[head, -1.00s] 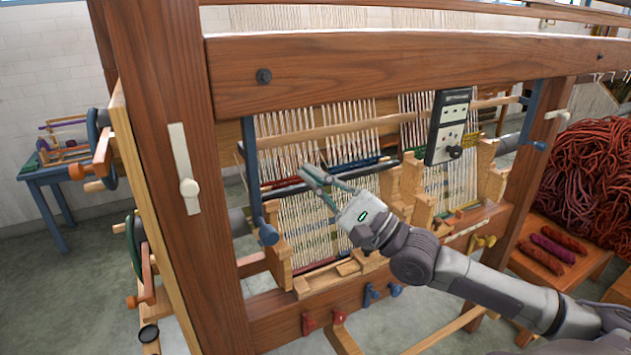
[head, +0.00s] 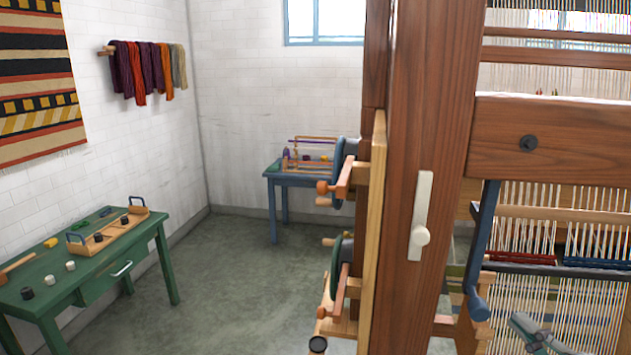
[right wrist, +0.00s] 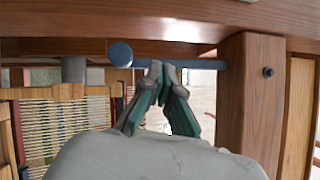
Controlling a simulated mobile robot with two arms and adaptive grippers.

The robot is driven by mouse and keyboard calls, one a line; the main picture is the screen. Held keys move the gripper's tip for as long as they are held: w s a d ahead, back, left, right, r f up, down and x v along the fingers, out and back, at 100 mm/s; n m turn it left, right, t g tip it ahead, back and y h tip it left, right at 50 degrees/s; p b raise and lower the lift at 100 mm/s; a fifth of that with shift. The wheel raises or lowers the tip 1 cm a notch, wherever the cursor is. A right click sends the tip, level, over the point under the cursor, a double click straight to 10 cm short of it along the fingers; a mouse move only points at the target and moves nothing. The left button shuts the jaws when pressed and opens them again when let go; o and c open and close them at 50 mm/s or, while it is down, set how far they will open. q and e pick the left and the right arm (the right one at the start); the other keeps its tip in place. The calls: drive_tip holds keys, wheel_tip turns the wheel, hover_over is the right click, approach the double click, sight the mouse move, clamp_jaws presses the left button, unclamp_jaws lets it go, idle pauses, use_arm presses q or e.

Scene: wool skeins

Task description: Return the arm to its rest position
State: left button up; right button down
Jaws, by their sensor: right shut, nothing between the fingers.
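My right gripper (head: 520,322) shows at the lower right of the head view, in front of the loom's warp threads and cut off by the bottom edge. In the right wrist view its two green-padded fingers (right wrist: 162,70) meet at the tips with nothing between them. They point toward a blue bar (right wrist: 200,64) and a wooden beam of the loom; whether they touch it I cannot tell. Most of my right arm is outside the head view. My left gripper is not in view.
The loom's thick wooden post (head: 425,130) stands close on the right, with wooden cranks on its left side. A green table (head: 95,265) with small items is at left. A blue table (head: 290,180) stands at the back. The grey floor between is clear.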

drive_tip(key=s+a+f+n+g+h, duration=0.1)
drive_tip(key=s+a+f+n+g, duration=0.15)
drive_tip(key=f, duration=0.45)
drive_tip(key=s+a+f+n+g+h, duration=0.2)
drive_tip(key=f+n+g, duration=0.15)
drive_tip(key=f, duration=0.35)
drive_tip(key=s+a+f+n+g+h, duration=0.1)
drive_tip(key=s+a+f+n+g, duration=0.2)
drive_tip(key=f, duration=0.5)
drive_tip(key=s+a+f+n+g+h, duration=0.1)
drive_tip(key=s+a+f+n+g, duration=0.25)
drive_tip(key=s+n, duration=0.2)
drive_tip(key=s+a+f+n+g+h, duration=0.1)
drive_tip(key=s+a+f+n+g, duration=0.1)
drive_tip(key=s+f+n+g, duration=0.3)
wheel_tip(320, 180, down, 26)
drive_tip(key=s+b, duration=0.1)
drive_tip(key=s, duration=0.2)
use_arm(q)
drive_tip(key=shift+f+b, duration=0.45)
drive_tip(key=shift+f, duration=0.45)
use_arm(e)
drive_tip(key=s+d+f, duration=0.2)
drive_tip(key=s+f, duration=1.4)
drive_tip(key=shift+s+d+f, duration=0.15)
drive_tip(key=shift+d+f, duration=0.15)
drive_tip(key=shift+d, duration=0.1)
